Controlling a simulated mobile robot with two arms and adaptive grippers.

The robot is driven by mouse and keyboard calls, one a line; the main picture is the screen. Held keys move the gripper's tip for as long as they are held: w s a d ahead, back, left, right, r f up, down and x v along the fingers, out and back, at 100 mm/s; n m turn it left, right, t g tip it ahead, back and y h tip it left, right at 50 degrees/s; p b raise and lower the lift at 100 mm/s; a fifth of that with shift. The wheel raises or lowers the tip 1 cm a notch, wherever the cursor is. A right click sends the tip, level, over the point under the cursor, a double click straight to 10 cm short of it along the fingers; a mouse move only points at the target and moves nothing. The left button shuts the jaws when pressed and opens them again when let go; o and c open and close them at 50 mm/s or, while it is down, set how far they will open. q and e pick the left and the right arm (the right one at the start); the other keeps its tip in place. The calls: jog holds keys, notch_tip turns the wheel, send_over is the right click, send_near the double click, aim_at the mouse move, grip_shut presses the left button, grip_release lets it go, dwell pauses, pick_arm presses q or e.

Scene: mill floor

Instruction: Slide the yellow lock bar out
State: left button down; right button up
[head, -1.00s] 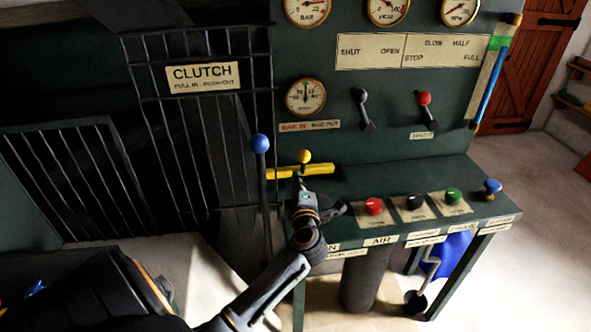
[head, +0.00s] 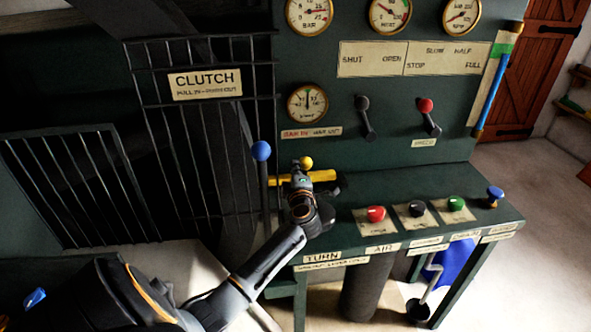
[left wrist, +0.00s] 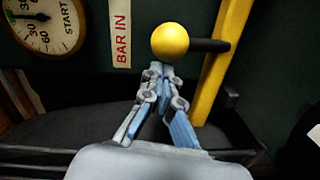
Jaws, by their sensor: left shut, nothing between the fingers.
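The yellow lock bar (head: 322,176) lies level at the back of the green desk, beside the blue-knobbed clutch lever (head: 261,151). A yellow ball knob (head: 306,162) on a short dark stem stands out from it. In the left wrist view the bar (left wrist: 218,62) runs upright at the right, and the knob (left wrist: 170,41) sits just beyond my fingertips. My left gripper (left wrist: 162,72) is shut and empty, its tips close to the knob; I cannot tell if they touch. In the head view my left gripper (head: 300,182) hides part of the bar. My right gripper is not seen.
A red button (head: 376,213), a black button (head: 416,208) and a green button (head: 455,203) stand on the desk to the right. A barred clutch guard (head: 205,130) is on the left. Two small levers (head: 364,110) are on the panel above. Open floor lies at the right.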

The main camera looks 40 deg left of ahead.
pick_arm(q)
jog(key=w+d, duration=0.4)
jog(key=w, duration=0.1)
jog(key=shift+w+d, duration=0.4)
jog(key=shift+d, duration=0.15)
